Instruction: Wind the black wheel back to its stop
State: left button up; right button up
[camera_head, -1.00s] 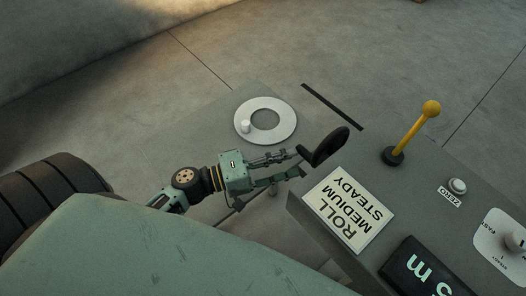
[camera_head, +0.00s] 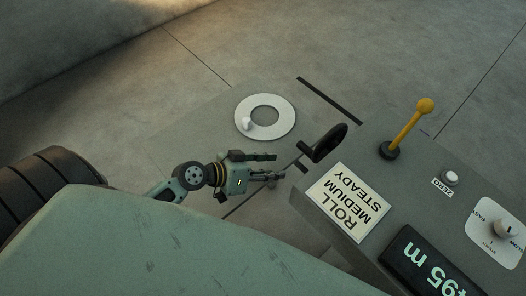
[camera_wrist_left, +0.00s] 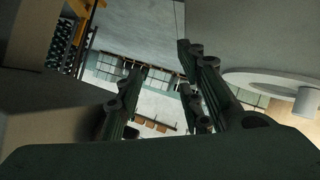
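The black wheel (camera_head: 327,143) stands on the side of the grey console, seen nearly edge-on in the head view. My left gripper (camera_head: 279,166) is just left of the wheel, fingers spread and apart from it, with nothing between them. In the left wrist view its fingers (camera_wrist_left: 165,92) are also wide apart and empty, and the wheel does not show there. My right gripper is not in view.
A white ring (camera_head: 284,116) with a small white knob lies on a grey surface left of the wheel. The console carries a yellow lever (camera_head: 407,126), a ROLL MEDIUM STEADY card (camera_head: 347,201), a ZERO button (camera_head: 450,177), a dial (camera_head: 505,229) and a display (camera_head: 428,266).

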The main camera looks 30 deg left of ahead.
aim_at(301, 149)
pick_arm(q)
jog(key=shift+w+a+f+m+y+p, duration=0.1)
jog(key=shift+w+a+m+y+p, duration=0.15)
jog(key=shift+m, duration=0.35)
jog(key=shift+a+m+y+p, duration=0.1)
jog(key=shift+a+m+y, duration=0.2)
jog(key=shift+m, duration=0.3)
jog(key=shift+w+a+f+m+y+p, duration=0.1)
jog(key=shift+w+a+m+y+p, duration=0.1)
jog(key=shift+a+m, duration=0.3)
jog(key=shift+w+a+f+m+y+p, duration=0.1)
jog(key=shift+w+a+m+y, duration=0.1)
jog(key=shift+m, duration=0.5)
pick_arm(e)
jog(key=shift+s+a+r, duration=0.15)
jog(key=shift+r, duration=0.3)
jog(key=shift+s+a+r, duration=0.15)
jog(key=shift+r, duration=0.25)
